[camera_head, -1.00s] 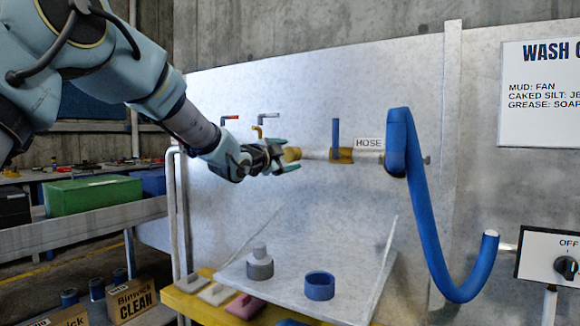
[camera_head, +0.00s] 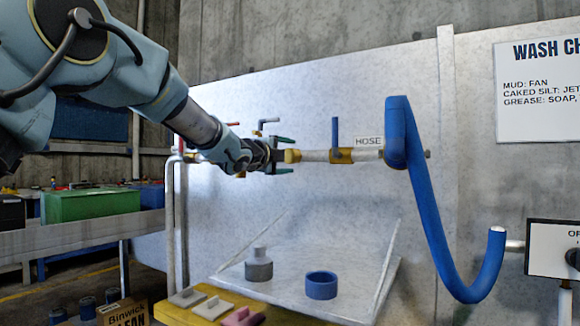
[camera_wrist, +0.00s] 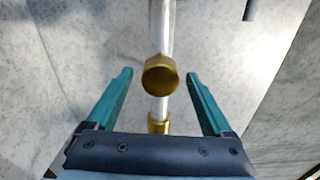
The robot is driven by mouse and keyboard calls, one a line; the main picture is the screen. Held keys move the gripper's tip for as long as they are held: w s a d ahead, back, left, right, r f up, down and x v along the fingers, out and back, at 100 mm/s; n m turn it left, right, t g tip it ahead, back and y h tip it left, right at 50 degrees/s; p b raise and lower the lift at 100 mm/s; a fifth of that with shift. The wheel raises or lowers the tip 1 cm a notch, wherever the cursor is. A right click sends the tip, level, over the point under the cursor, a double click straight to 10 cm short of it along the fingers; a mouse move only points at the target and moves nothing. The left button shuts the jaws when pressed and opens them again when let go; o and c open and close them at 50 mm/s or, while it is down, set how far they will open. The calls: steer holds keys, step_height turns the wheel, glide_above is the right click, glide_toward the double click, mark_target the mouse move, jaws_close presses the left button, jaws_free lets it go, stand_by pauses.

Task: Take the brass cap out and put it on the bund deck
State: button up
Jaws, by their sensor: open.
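The brass cap (camera_head: 292,156) is on the left end of the pale horizontal pipe marked HOSE. In the wrist view the cap (camera_wrist: 161,75) is a round gold disc, centred ahead of my gripper. My gripper (camera_head: 284,156) is open, with its green fingers at the cap's left. In the wrist view my gripper (camera_wrist: 160,85) has one finger on each side of the cap, with gaps showing; no contact is visible. I cannot tell which surface is the bund deck; a yellow ledge (camera_head: 188,313) runs along the bottom.
A blue hose (camera_head: 427,210) hangs from the pipe's right end. A blue lever (camera_head: 335,133) stands on the pipe. Below, a sloped grey tray (camera_head: 340,265) bears a grey bottle-like piece (camera_head: 258,268) and a blue ring (camera_head: 321,286).

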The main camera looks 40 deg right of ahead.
steer(key=shift+f+m+b, duration=0.25)
steer(key=shift+m+b, duration=0.85)
steer(key=shift+b, duration=0.1)
steer(key=shift+r+m+b, duration=0.1)
steer(key=shift+m+b, duration=0.65)
steer(key=shift+m, duration=0.25)
steer(key=shift+r+m, duration=0.2)
steer(key=shift+m, duration=0.4)
steer(key=shift+r, duration=0.1)
jaws_close()
steer(key=n+p, duration=0.2)
steer(key=n, duration=0.1)
steer(key=shift+r, duration=0.15)
steer(key=shift+f+n, duration=0.2)
steer(key=shift+n, duration=0.9)
steer(key=shift+r+p, duration=0.1)
steer(key=shift+p, duration=0.3)
